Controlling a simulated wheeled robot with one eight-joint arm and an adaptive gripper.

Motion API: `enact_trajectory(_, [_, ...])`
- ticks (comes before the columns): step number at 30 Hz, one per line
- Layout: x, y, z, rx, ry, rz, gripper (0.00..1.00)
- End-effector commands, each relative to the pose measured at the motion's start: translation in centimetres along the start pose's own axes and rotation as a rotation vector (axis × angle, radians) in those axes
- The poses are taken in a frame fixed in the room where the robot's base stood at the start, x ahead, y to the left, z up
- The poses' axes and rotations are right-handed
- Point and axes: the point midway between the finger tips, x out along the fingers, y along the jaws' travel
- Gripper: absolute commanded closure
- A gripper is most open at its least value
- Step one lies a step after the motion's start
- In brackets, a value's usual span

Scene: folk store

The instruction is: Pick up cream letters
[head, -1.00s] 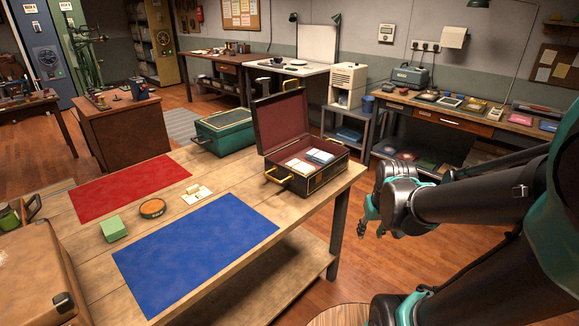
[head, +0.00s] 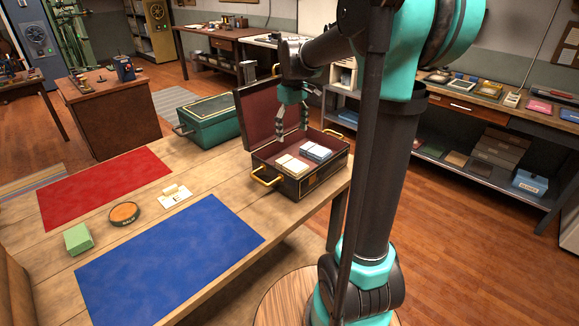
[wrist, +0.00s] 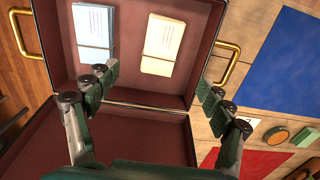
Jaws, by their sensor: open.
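The cream letters (head: 290,166) lie as a flat bundle in the open dark case (head: 304,186) with a red lining. In the wrist view the cream letters (wrist: 163,45) are right of a pale blue letter bundle (wrist: 93,28), with a gap between them. The blue bundle also shows in the head view (head: 316,151). My gripper (head: 293,128) is open and empty, pointing down above the case. In the wrist view its fingertips (wrist: 158,78) are spread wide, and the cream letters appear beyond them, between the two fingers. No contact shows.
The case's raised lid (head: 258,112) stands behind the letters, and brass handles (head: 265,176) stick out at its sides. A green box (head: 209,121) is behind it. A blue mat (head: 170,260), red mat (head: 105,187), green block (head: 78,238) and orange-topped tin (head: 124,213) lie left on the table.

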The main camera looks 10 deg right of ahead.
Motion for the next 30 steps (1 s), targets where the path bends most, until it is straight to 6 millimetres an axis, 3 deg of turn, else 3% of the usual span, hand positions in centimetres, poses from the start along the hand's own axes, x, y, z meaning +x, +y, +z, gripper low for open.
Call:
enact_trajectory(9, [5.7,0.0,-0.1,0.001,0.000,0.000,0.19])
enact_trajectory(17, [7.4,0.0,-0.2,0.001,0.001,0.000,0.19])
enact_trajectory(24, [10.7,-0.2,-0.7,0.001,0.001,0.000,0.19])
enact_trajectory(30, [12.0,-0.2,-0.7,0.001,0.001,0.000,0.19])
